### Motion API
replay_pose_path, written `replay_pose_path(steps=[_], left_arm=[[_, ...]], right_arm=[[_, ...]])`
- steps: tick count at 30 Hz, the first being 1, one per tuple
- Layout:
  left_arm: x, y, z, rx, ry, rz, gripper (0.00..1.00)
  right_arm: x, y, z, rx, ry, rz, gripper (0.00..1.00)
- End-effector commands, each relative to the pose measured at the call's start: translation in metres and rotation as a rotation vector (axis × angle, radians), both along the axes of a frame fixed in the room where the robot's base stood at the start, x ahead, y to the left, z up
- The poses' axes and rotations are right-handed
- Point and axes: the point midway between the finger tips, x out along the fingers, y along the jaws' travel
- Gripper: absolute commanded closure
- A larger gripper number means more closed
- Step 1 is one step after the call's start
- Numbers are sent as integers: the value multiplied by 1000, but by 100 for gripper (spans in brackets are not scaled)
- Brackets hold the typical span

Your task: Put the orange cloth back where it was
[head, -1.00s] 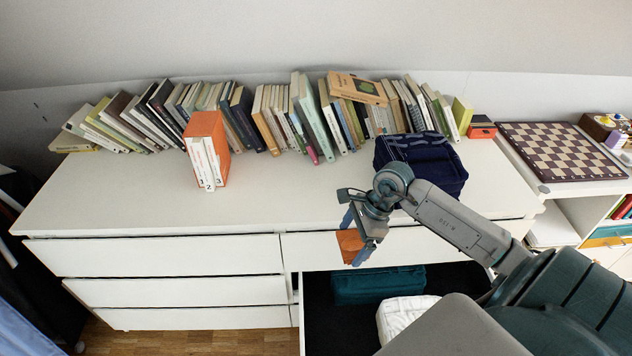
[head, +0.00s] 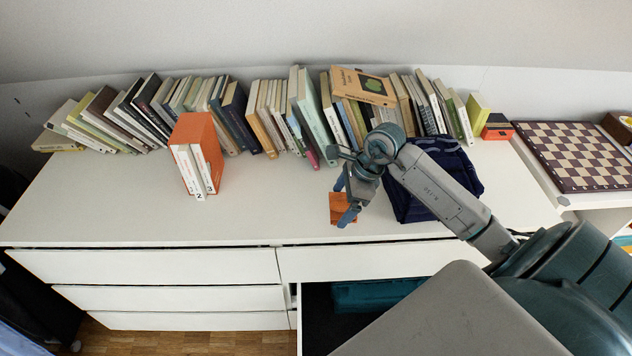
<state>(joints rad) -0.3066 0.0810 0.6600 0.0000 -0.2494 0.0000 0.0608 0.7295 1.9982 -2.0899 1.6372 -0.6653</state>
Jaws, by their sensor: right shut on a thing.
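The orange cloth (head: 337,207) is a small folded orange piece, held between the fingertips of my right gripper (head: 345,201). My right gripper is shut on it, above the dresser top (head: 262,216) near its front edge. I cannot tell whether the cloth touches the top. The open drawer (head: 313,320) below shows a dark inside with a teal folded cloth (head: 372,293). My right arm hides much of the drawer. My left gripper is not in view.
A dark blue folded cloth (head: 428,205) lies right of the gripper, partly behind my arm. An orange box file with white books (head: 202,155) stands at left. A row of books lines the wall. A chessboard (head: 580,155) lies at far right. The dresser top's middle is clear.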

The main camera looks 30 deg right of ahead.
Motion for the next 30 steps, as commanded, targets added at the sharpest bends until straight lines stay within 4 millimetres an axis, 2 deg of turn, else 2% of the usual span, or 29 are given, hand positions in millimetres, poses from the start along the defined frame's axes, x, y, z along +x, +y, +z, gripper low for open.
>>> replay_pose_path(steps=[9, 13, 16, 20, 26, 30], left_arm=[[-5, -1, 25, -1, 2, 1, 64], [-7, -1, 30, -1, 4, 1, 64], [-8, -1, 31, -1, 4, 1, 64], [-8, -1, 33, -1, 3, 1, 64], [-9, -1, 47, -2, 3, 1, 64], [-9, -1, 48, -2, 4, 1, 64]], right_arm=[[78, 2, -2, 5, 1, -2, 31], [102, 2, -6, 4, 2, 1, 31], [112, 2, -8, 2, 2, 2, 31], [115, 2, -12, 1, 3, 2, 31], [114, 2, -36, 1, 6, 1, 31], [114, 1, -46, -1, 2, 3, 31]])
